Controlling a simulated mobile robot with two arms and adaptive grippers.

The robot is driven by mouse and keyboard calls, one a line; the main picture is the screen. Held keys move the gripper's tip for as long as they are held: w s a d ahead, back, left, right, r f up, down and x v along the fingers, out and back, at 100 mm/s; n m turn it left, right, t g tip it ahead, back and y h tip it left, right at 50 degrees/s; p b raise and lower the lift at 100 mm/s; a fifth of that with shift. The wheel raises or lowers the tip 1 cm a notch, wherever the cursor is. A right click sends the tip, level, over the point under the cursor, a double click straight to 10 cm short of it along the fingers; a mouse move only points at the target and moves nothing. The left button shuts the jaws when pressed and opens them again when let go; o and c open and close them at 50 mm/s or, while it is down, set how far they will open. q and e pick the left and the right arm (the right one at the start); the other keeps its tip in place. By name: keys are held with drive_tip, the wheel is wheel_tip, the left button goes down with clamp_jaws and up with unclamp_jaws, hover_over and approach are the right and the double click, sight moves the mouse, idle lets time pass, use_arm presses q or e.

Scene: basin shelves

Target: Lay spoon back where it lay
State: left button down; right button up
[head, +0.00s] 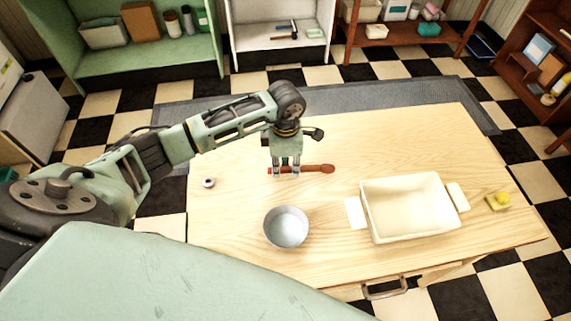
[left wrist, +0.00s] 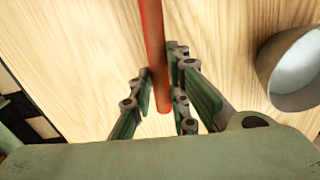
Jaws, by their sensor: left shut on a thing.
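The spoon (head: 316,169) is reddish brown, with its bowl end pointing right in the head view. My left gripper (head: 286,170) is shut on the spoon's handle near its end, over the back half of the wooden table (head: 400,145). In the left wrist view the handle (left wrist: 153,45) runs between the fingers of the gripper (left wrist: 162,95). I cannot tell whether the spoon touches the table or is held just above it. My right gripper is not in view.
A grey metal bowl (head: 286,227) stands in front of the gripper. A cream basin (head: 410,236) with side handles stands to the right. A yellow item on a sponge-like block (head: 497,201) lies at the right edge. A small ring-like object (head: 208,183) lies left. Table around the spoon is clear.

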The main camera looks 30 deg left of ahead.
use_arm(q)
drive_tip(key=shift+f+b, duration=0.45)
drive_tip(key=shift+f, duration=0.1)
drive_tip(key=shift+f+b, duration=0.55)
drive_tip(key=shift+f, duration=0.1)
drive_tip(key=c, duration=1.6)
unclamp_jaws()
drive_tip(key=shift+o, duration=0.2)
drive_tip(key=o, duration=0.4)
drive_tip(key=shift+o, duration=0.2)
drive_tip(key=shift+r, duration=0.1)
drive_tip(key=shift+w+r+b, duration=0.1)
drive_tip(key=shift+r+b, duration=0.3)
drive_tip(key=shift+r, duration=2.5)
